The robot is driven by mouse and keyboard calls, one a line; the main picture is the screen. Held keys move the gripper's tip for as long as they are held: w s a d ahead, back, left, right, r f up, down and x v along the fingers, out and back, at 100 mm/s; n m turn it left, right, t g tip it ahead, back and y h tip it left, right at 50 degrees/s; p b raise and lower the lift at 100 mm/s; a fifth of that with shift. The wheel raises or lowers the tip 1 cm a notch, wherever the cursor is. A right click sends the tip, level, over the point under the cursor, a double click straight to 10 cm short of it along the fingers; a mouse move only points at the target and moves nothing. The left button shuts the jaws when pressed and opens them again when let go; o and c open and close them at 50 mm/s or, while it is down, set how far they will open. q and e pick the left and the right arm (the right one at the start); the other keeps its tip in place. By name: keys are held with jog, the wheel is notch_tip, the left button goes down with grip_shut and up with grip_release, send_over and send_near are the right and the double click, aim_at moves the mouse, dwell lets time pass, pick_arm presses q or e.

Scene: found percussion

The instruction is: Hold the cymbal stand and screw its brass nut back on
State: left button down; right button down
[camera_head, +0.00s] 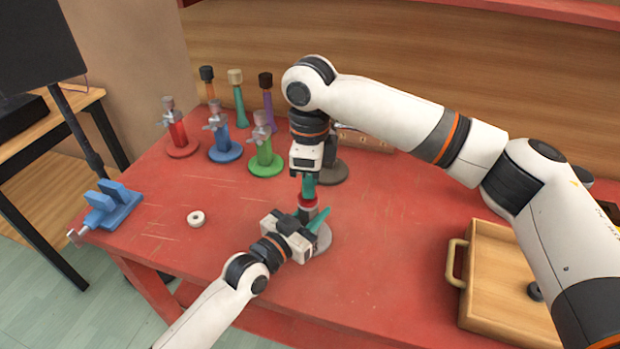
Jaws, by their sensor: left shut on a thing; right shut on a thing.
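The cymbal stand (323,241) has a round grey base on the red table; a red and pale part shows higher up. My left gripper (311,222), with teal fingers, is shut on the stand low down, from the front left. My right gripper (308,188) points straight down over the stand's top, its teal fingers shut just above the red part. The brass nut is not clearly visible; the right fingers hide what they hold. I cannot tell how the nut sits on the thread. Much of the stand is hidden by the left gripper.
Red (178,136), blue (222,144) and green (265,154) clamp stands, with several mallets behind, stand at the back left. A blue vise (112,207) sits at the left edge; a white ring (196,218) lies nearby. A wooden tray (480,292) occupies the right.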

jog(key=c, duration=1.2)
grip_release()
jog(key=shift+c, duration=0.2)
jog(key=shift+r, duration=2.25)
jog(key=shift+c, duration=0.3)
